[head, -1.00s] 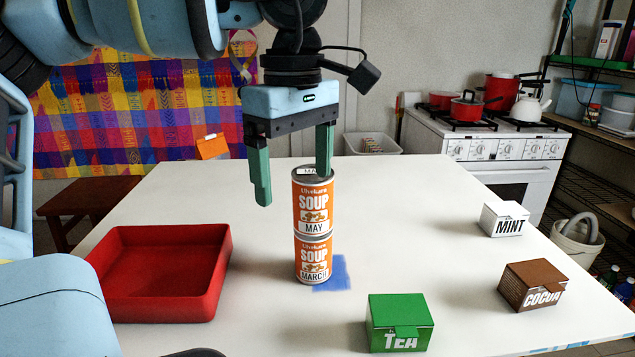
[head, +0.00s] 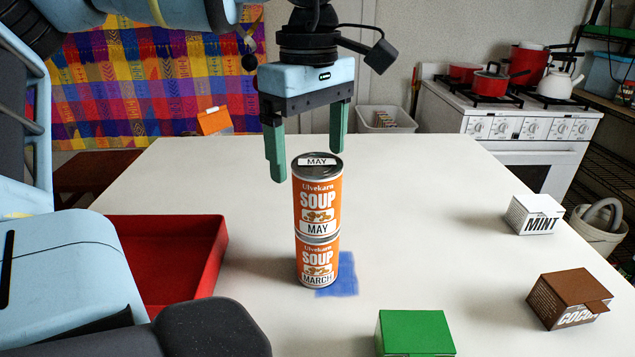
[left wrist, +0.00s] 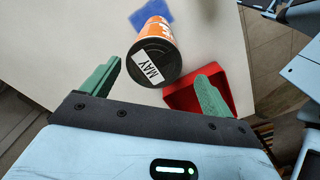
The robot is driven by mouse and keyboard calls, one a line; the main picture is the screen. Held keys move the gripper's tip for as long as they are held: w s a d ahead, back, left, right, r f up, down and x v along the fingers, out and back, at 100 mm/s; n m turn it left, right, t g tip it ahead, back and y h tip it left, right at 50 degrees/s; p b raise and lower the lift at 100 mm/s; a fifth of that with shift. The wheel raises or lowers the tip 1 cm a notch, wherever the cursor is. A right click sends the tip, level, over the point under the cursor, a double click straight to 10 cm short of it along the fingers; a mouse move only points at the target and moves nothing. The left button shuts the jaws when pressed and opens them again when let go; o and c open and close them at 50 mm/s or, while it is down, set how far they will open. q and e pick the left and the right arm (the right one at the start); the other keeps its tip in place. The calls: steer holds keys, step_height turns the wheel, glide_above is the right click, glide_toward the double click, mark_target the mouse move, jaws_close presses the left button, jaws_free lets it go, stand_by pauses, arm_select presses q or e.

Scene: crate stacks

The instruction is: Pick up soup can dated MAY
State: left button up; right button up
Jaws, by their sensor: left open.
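The orange soup can labelled MAY (head: 318,203) stands upright on top of the soup can labelled MARCH (head: 317,262). The lower can stands on the white table beside a blue patch. My left gripper (head: 306,157) points down with its green fingers wide apart and empty, above and around the level of the MAY can's lid, apparently behind it. In the left wrist view, the MAY lid (left wrist: 156,62) shows between the fingers of the left gripper (left wrist: 155,88), apart from both. My right gripper is not in view.
A red tray (head: 214,262) lies at left, partly hidden by my arm. A green tea box (head: 416,333), brown cocoa box (head: 568,298) and white MINT box (head: 534,214) stand at right.

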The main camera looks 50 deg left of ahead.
mark_target(317, 163)
arm_select(q)
steer(key=shift+w+d+f, duration=0.1)
steer(key=shift+w+f, duration=0.15)
steer(key=shift+f, duration=0.9)
steer(key=shift+w+d+f, duration=0.1)
steer(key=shift+w+f, duration=0.1)
steer(key=shift+f, duration=1.55)
steer(key=shift+c, duration=0.2)
steer(key=c, duration=1.3)
steer(key=shift+r, duration=0.2)
step_height(317, 163, up, 18)
steer(key=shift+f+p, duration=0.15)
steer(key=shift+p, duration=0.45)
